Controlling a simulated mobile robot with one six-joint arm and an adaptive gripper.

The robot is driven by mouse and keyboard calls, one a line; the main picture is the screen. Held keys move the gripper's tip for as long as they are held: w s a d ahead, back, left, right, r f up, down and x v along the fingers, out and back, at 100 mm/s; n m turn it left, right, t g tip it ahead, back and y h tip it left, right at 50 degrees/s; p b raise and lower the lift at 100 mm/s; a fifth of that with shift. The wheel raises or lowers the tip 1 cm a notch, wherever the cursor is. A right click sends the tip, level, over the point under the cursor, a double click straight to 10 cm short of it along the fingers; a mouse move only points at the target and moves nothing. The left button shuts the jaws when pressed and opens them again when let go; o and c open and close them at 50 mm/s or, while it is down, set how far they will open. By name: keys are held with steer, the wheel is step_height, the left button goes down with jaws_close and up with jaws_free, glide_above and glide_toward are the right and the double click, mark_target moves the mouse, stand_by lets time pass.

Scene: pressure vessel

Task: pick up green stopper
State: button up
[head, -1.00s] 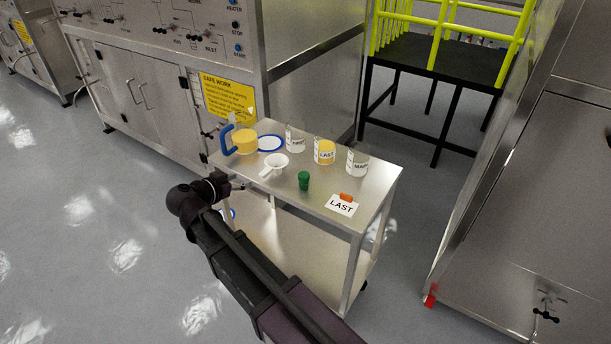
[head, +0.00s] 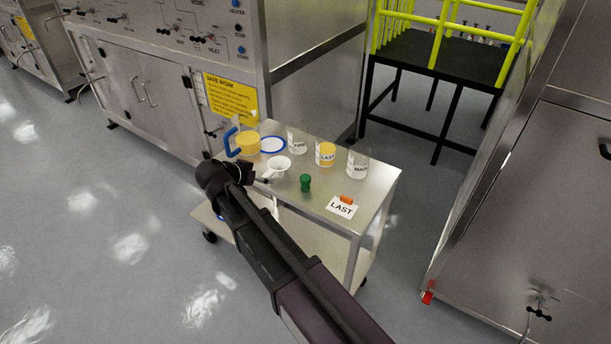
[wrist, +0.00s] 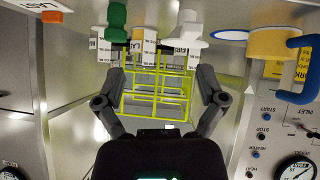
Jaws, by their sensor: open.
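The green stopper (head: 305,183) stands upright on the steel cart top, right of a white funnel (head: 279,167) and behind a card marked LAST (head: 341,207). My gripper (head: 263,181) is at the cart's near left edge, left of the stopper and apart from it, largely hidden behind my wrist. In the wrist view, which is upside down, my gripper (wrist: 155,78) is open with nothing between the fingers. The stopper (wrist: 117,28) shows at the upper left, beyond the left fingertip, and the funnel (wrist: 190,30) beyond the right one.
Several labelled beakers (head: 325,153) stand behind the stopper. A yellow jug with a blue handle (head: 247,143) and a blue-rimmed dish (head: 272,145) are at the cart's back left. An orange piece (head: 346,198) sits at the card. Bare cart top (head: 375,190) lies to the right.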

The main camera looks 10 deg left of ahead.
steer(key=w+d+r+n+g+y+p, duration=0.1)
steer(key=w+d+r+g+p, duration=0.35)
steer(key=d+p, duration=0.2)
step_height(320, 180, up, 4)
steer(key=r+n+g+y+p, duration=0.15)
steer(key=g+y+p, duration=0.3)
steer(key=p, duration=0.45)
glide_above(306, 176)
steer(key=shift+s+f+n, duration=0.1)
steer(key=shift+f+n, duration=0.15)
steer(key=shift+f, duration=0.25)
steer(key=shift+f+b, duration=0.2)
steer(key=shift+b, duration=0.2)
step_height(306, 176, down, 8)
steer(key=b, duration=0.8)
steer(key=shift+f, duration=0.15)
steer(key=shift+f+b, duration=0.15)
steer(key=shift+b, duration=0.15)
steer(key=shift+f+b, duration=2.45)
steer(key=shift+b, duration=0.05)
steer(key=c, duration=1.1)
